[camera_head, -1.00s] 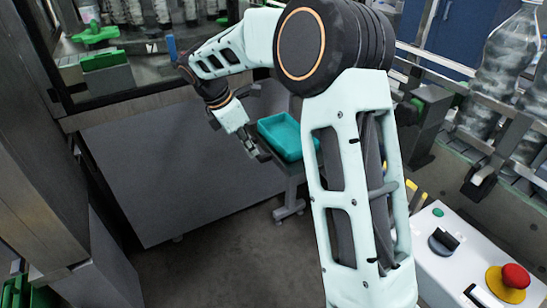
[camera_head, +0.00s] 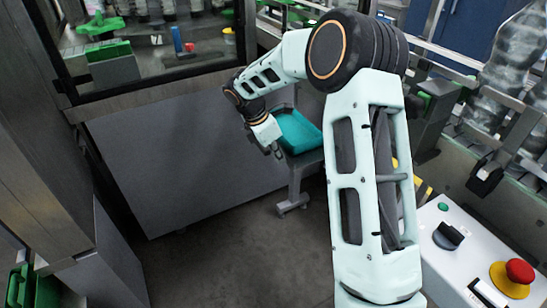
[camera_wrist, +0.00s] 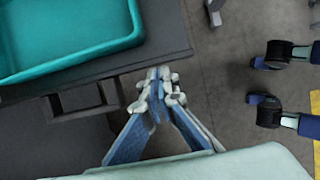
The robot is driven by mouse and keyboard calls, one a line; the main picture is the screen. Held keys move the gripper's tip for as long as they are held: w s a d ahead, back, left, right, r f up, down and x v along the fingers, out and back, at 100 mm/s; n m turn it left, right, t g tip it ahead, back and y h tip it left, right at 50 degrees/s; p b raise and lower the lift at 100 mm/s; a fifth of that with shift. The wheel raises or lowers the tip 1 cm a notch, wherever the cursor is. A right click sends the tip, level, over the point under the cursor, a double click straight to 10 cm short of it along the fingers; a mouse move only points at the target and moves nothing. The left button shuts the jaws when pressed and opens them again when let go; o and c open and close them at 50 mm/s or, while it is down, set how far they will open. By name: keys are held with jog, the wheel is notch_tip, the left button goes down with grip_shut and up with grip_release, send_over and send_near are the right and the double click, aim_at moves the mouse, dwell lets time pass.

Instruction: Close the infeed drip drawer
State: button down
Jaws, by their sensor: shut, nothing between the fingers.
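A teal open-topped tray (camera_head: 298,130) sits near the end of my arm. In the wrist view the tray (camera_wrist: 70,50) rests on a dark flat slab (camera_wrist: 172,47) with a squared handle (camera_wrist: 112,92) on its near edge. This slab may be the drip drawer; I cannot tell for sure, nor how far out it stands. My gripper (camera_head: 273,151) is beside the tray. In the wrist view my gripper's fingertips (camera_wrist: 160,80) are together and empty, just off the slab's edge and right of the handle. Whether they touch the edge is unclear.
A large grey panel (camera_head: 190,165) stands behind and left of my gripper, below a glazed machine opening. A stand foot (camera_head: 293,204) is on the floor below the tray. A white control box with a red button (camera_head: 519,271) is at lower right. Floor is free in front.

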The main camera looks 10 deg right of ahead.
jog(key=shift+d, duration=0.1)
jog(key=w+d+p, duration=0.3)
jog(key=d, duration=0.6)
jog(key=w+d+p, duration=0.3)
jog(key=d+p, duration=0.1)
jog(key=d, duration=0.6)
jog(key=shift+w+d, duration=0.2)
jog(key=shift+d, duration=0.1)
jog(key=shift+d+r, duration=0.1)
